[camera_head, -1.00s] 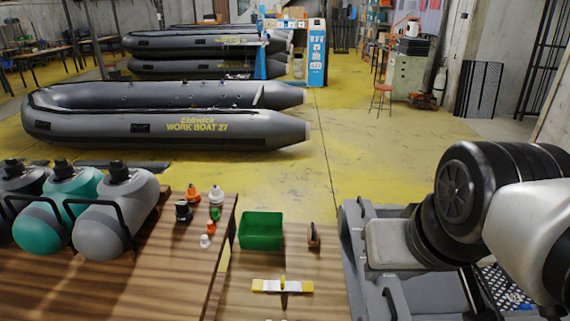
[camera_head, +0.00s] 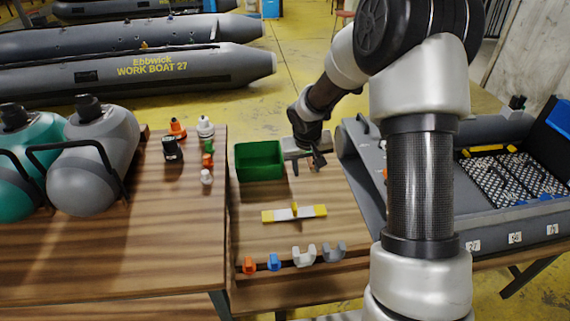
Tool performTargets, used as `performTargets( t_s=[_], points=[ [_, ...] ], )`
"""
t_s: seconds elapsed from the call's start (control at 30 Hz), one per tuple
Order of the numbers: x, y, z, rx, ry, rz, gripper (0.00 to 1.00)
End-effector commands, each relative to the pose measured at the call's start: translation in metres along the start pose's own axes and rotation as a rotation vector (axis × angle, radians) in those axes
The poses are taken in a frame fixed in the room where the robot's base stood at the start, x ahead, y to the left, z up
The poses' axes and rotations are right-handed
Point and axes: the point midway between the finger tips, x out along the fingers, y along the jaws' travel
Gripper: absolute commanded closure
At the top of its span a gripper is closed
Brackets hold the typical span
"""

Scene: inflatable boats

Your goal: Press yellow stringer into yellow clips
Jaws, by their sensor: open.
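A long yellow bar (camera_head: 488,150), which looks like the yellow stringer, lies along the back of the floor inside the grey boat section (camera_head: 352,172) at the right. Small yellow pieces at its ends may be the yellow clips; whether the bar sits in them is too small to tell. My gripper (camera_head: 314,161) is open above the wooden table, just right of the green bin, far left of the yellow bar. A small dark tool stood at this spot earlier and is now mostly hidden by my gripper. My arm hides part of the boat section.
A white bar with yellow ends (camera_head: 294,213) lies on the table before the green bin (camera_head: 260,161). Orange, blue, white and grey clip-like pieces line the front edge. Bare table surrounds the white bar.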

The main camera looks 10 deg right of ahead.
Motion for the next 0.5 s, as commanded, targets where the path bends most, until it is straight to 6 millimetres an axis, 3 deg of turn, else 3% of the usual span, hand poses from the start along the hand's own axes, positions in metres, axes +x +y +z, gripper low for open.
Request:
performTargets(
  t_s=[0.03,0.1,0.2,0.3,0.5],
  points=[
    [0.042,-0.008,0.007,0.007,-0.017,-0.023,0.59],
    [0.078,-0.018,0.012,0.014,-0.023,-0.05,0.59],
    [0.115,-0.028,0.018,0.027,-0.031,-0.081,0.59],
    [0.136,-0.036,0.023,0.034,-0.034,-0.1,0.59],
    [0.155,-0.04,0.026,0.038,-0.037,-0.11,0.59]
  ],
)
